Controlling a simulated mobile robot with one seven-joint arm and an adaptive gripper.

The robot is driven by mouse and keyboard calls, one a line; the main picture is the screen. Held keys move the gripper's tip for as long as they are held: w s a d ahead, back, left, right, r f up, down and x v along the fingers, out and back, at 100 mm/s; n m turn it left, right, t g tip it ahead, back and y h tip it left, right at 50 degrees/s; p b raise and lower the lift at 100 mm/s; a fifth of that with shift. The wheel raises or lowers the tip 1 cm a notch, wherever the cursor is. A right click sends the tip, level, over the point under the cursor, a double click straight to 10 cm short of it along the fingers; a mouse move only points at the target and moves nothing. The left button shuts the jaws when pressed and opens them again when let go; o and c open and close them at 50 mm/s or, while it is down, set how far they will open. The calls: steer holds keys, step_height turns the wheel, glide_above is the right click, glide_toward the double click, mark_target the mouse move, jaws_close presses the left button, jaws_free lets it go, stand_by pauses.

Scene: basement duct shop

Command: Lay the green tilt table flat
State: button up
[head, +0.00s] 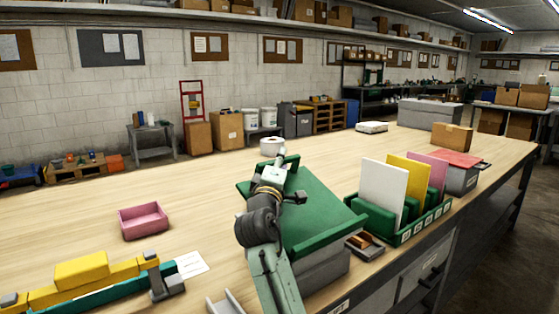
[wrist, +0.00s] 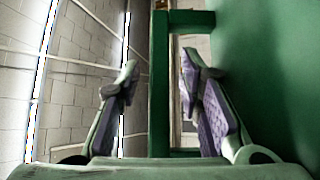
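The green tilt table (head: 325,215) stands on a grey block base (head: 322,270) on the workbench. Its panel is tilted, with the far edge raised. A green bar handle (head: 292,161) runs along that raised edge. My gripper (head: 280,172) is at this edge, and my arm hides part of the panel's left side. In the wrist view, my gripper (wrist: 160,66) is open with one finger on each side of the handle bar (wrist: 159,100). The right finger is over the gap between bar and panel (wrist: 260,70). I see space between both fingers and the bar.
A green rack (head: 408,235) with white, yellow and pink panels stands close on the right. A white roll (head: 271,146) lies behind the tilt table. The bench's back left is clear.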

steer(key=shift+c, duration=0.5)
jaws_close()
stand_by(0.4)
